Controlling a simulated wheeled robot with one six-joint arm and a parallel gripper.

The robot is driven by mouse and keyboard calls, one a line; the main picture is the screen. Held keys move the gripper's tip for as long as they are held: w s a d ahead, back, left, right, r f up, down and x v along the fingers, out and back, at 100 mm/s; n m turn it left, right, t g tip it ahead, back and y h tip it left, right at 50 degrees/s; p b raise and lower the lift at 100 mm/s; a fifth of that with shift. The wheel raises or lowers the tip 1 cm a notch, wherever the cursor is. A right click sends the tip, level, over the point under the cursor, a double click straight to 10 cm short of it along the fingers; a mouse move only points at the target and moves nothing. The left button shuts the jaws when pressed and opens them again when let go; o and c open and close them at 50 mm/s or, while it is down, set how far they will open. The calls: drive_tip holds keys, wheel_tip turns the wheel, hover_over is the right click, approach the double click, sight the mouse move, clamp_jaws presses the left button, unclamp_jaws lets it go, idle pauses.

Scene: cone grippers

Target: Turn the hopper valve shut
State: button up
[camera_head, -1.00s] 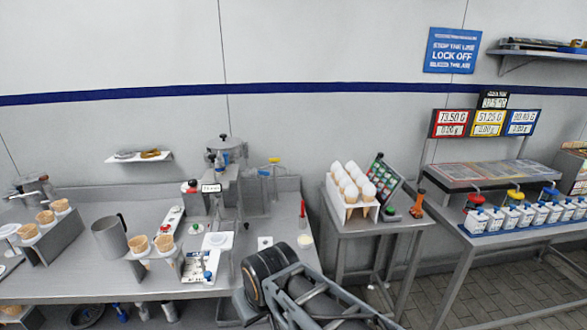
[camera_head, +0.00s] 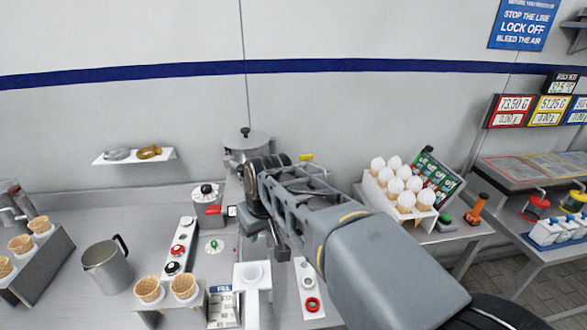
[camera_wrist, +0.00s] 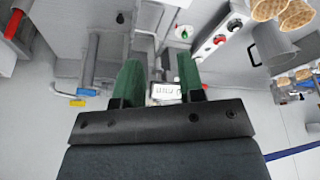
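The metal hopper (camera_head: 247,148) with a lidded top stands at the back of the bench, partly hidden behind my arm. A yellow handle (camera_head: 306,157) shows just right of it; in the wrist view a yellow handle (camera_wrist: 78,102) and a blue one (camera_wrist: 80,91) lie left of my fingers. I cannot tell which handle is the hopper valve. My gripper (camera_wrist: 157,77) is open and empty, its two green fingers apart. It is near the front of the hopper, with a small display (camera_wrist: 165,90) seen between the fingers. My arm hides the hopper's lower part in the head view.
A grey box with a red part (camera_head: 213,210) stands left of my wrist. A button panel (camera_head: 180,246), a metal jug (camera_head: 107,267) and cone holders (camera_head: 165,290) stand farther left. A rack of white-topped cones (camera_head: 400,187) is right of my arm. A red-handled rod (camera_wrist: 14,23) is at upper left.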

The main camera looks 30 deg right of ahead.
drive_tip(key=w+d+r+n+y+p, duration=0.1)
drive_tip(key=w+d+r+n, duration=0.15)
drive_tip(key=w+d, duration=0.55)
drive_tip(key=w+d+r+n+y+p, duration=0.1)
drive_tip(key=w+d+n, duration=0.25)
drive_tip(key=d, duration=0.75)
drive_tip(key=w+d+r+n+y, duration=0.1)
drive_tip(key=w+d+r+n, duration=0.1)
drive_tip(key=w+d, duration=0.65)
drive_tip(key=x, duration=0.4)
drive_tip(key=s+x, duration=0.1)
drive_tip(key=x, duration=0.3)
drive_tip(key=d+f+x, duration=0.1)
drive_tip(key=x, duration=0.3)
drive_tip(key=shift+s, duration=0.4)
drive_tip(key=shift+r, duration=0.1)
clamp_jaws()
